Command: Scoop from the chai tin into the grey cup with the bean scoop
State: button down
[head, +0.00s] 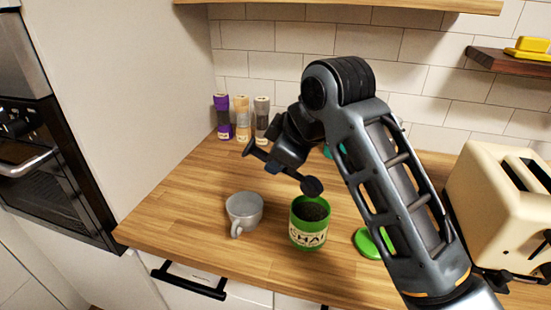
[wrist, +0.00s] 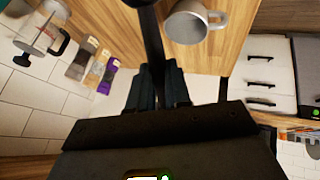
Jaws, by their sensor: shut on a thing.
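The open green chai tin (head: 308,239) stands on the wooden counter, with dark contents visible inside. The grey cup (head: 244,211) stands upright to its left, and it also shows at the top of the wrist view (wrist: 187,24). My gripper (head: 274,165) is shut on the dark bean scoop (head: 312,187) and is above the counter, behind the cup and tin. The scoop's round bowl shows just above the tin's rim. I cannot tell whether it holds anything. In the wrist view the scoop's dark handle (wrist: 150,35) runs up from between the fingers (wrist: 157,88).
A green lid (head: 368,243) lies right of the tin, partly behind my arm. Three small jars (head: 242,118) stand at the back wall. A cream toaster (head: 500,200) is at right. A wooden shelf (head: 350,4) hangs above. The counter left of the cup is clear.

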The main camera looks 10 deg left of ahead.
aim_at(294, 175)
jog(key=shift+d+f+m+y+b, duration=0.25)
jog(key=shift+d+f+y+b, duration=0.7)
jog(key=shift+b, duration=1.05)
jog(key=shift+d+f+m+y+b, duration=0.25)
jog(key=shift+d+f+y+b, duration=0.4)
jog(key=shift+y+b, duration=0.95)
jog(key=shift+f+h+b, duration=0.35)
jog(key=shift+f+b, duration=0.6)
jog(key=shift+f, duration=0.55)
